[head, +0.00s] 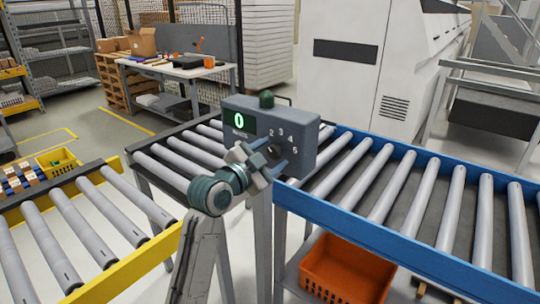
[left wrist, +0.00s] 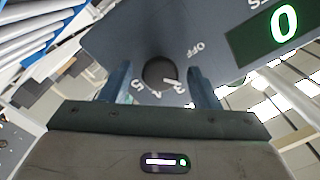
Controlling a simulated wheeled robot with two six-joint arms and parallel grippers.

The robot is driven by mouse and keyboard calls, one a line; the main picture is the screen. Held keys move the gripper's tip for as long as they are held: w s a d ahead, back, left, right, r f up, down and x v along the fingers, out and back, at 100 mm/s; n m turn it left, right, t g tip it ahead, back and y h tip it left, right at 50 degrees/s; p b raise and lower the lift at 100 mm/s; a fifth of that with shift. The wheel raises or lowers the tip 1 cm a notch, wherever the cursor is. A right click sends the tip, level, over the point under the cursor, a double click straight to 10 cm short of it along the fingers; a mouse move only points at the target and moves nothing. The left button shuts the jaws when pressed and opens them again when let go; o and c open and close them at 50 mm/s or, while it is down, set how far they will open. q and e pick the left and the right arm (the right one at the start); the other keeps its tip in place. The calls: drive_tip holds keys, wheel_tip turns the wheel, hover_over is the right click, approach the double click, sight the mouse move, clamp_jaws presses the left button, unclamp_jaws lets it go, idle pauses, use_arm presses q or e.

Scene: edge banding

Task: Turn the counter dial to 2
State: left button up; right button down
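The counter (head: 290,125) is a grey box with a green-lit display (head: 239,121) reading 0 and printed numbers around its dial. The dark round dial (head: 274,150) is partly covered by my left gripper (head: 266,157) in the head view. In the left wrist view the dial (left wrist: 158,72) sits between the two fingers of my left gripper (left wrist: 162,85), which are open with a gap on each side. OFF, 3, 4 and 5 are readable there. My right gripper is not in view.
A blue-framed roller conveyor (head: 400,235) lies to the right and a yellow-framed one (head: 120,275) to the left. An orange crate (head: 345,272) sits below the blue conveyor. A workbench (head: 180,70) stands at the back.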

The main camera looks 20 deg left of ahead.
use_arm(q)
drive_tip(key=shift+s, duration=0.1)
drive_tip(key=shift+s+a+f, duration=0.1)
drive_tip(key=shift+s+a, duration=0.1)
drive_tip(key=shift+s, duration=0.1)
drive_tip(key=b+v, duration=0.2)
drive_tip(key=v, duration=0.8)
drive_tip(key=shift+b, duration=0.35)
